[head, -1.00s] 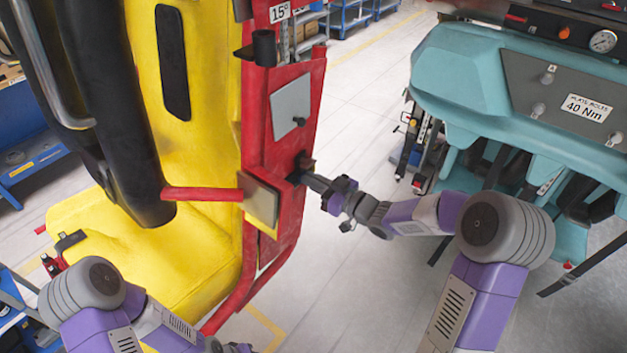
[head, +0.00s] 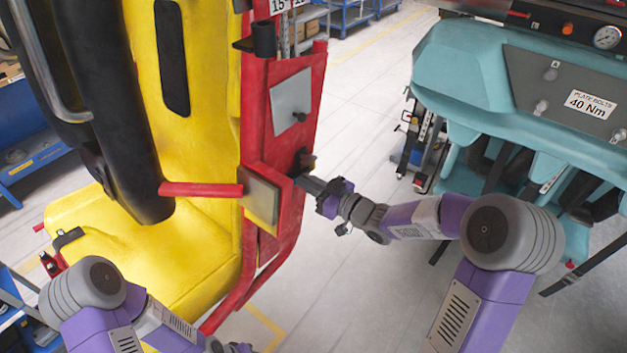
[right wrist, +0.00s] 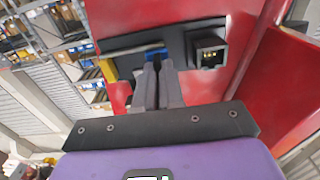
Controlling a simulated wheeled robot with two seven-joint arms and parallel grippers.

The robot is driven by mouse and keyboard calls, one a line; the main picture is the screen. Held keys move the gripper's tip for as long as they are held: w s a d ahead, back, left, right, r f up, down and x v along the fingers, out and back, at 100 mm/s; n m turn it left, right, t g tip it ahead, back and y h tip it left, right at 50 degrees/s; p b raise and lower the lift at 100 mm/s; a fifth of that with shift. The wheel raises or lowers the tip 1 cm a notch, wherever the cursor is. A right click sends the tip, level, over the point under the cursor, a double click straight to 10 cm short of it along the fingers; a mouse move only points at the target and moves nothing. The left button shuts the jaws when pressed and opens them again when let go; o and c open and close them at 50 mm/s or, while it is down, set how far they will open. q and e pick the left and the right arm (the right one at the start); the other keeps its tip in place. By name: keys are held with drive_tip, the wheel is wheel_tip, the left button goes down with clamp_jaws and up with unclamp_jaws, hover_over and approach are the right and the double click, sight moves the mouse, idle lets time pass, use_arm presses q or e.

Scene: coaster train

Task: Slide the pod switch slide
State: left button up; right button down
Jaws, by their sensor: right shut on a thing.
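The pod switch is a dark block on the red panel of the yellow pod, and it shows in the head view (head: 304,160) partly behind my fingertips. In the right wrist view, the dark switch housing (right wrist: 185,52) has a small blue slide (right wrist: 155,52) on it. My right gripper (head: 300,179) reaches the panel from the right. In the right wrist view its two fingers (right wrist: 157,68) are nearly together on the blue slide, which they partly hide. My left gripper is only partly in the head view at the bottom edge (head: 238,348), and its fingers are out of frame.
A dark socket-like box (right wrist: 208,50) and a yellow piece (right wrist: 107,68) flank the slide. A red bar (head: 200,190) and a square plate (head: 261,202) stand left of the switch. A teal machine (head: 460,75) stands at right. Open floor (head: 350,110) lies between.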

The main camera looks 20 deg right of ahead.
drive_tip(key=shift+s+a+f, duration=0.1)
drive_tip(key=shift+s+a, duration=0.05)
drive_tip(key=shift+a, duration=0.1)
drive_tip(key=c, duration=1.2)
unclamp_jaws()
drive_tip(key=shift+s, duration=0.1)
drive_tip(key=shift+c, duration=0.2)
drive_tip(key=shift+d, duration=0.1)
drive_tip(key=v, duration=0.7)
drive_tip(key=shift+s, duration=0.2)
drive_tip(key=shift+d, duration=0.1)
